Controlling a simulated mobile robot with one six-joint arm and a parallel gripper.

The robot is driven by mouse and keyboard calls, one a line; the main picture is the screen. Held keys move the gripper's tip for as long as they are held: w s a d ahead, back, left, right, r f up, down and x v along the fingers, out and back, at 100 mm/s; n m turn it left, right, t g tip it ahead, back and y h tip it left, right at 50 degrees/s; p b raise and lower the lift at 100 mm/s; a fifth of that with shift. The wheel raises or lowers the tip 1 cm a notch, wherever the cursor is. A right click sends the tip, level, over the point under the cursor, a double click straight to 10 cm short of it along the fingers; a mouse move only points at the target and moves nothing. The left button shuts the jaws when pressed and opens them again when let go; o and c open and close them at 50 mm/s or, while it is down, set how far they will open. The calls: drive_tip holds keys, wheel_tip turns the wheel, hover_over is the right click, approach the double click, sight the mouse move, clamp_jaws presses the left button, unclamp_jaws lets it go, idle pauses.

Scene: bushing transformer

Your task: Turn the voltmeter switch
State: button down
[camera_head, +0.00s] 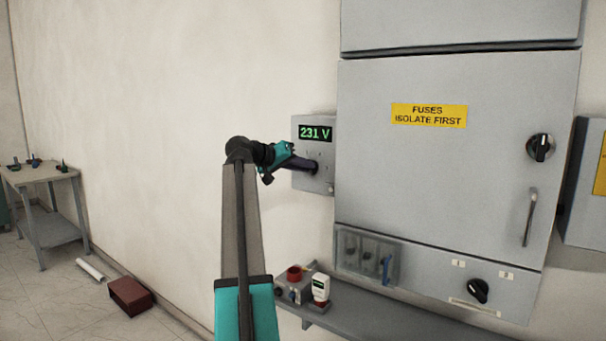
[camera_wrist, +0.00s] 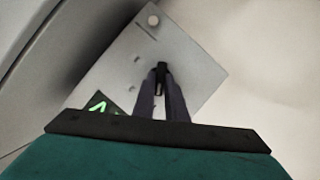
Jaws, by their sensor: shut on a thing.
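The voltmeter box (camera_head: 328,180) is a small grey panel on the wall, left of the large cabinet. Its green display (camera_head: 315,133) reads 231 V. My gripper (camera_head: 312,167) reaches the box from the left, with its fingers at the panel's face. In the wrist view the panel (camera_wrist: 190,62) looks tilted and part of the green display (camera_wrist: 98,104) shows. My gripper (camera_wrist: 162,72) is shut on the dark voltmeter switch (camera_wrist: 161,68) at the panel's middle. The fingers cover most of the switch, so its pointing direction cannot be told.
The grey cabinet (camera_head: 455,190) with a yellow fuse label (camera_head: 429,115), a rotary knob (camera_head: 540,147) and a handle (camera_head: 530,217) stands close on the right. A shelf (camera_head: 370,317) below carries small items. The wall to the left is clear. A side table (camera_head: 55,200) stands far left.

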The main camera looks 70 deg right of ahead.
drive_tip(key=shift+m, duration=0.3)
drive_tip(key=c, duration=1.8)
unclamp_jaws()
drive_tip(key=b+v, duration=0.2)
drive_tip(key=v, duration=1.2)
drive_tip(key=shift+b, duration=0.3)
drive_tip(key=shift+s, duration=0.1)
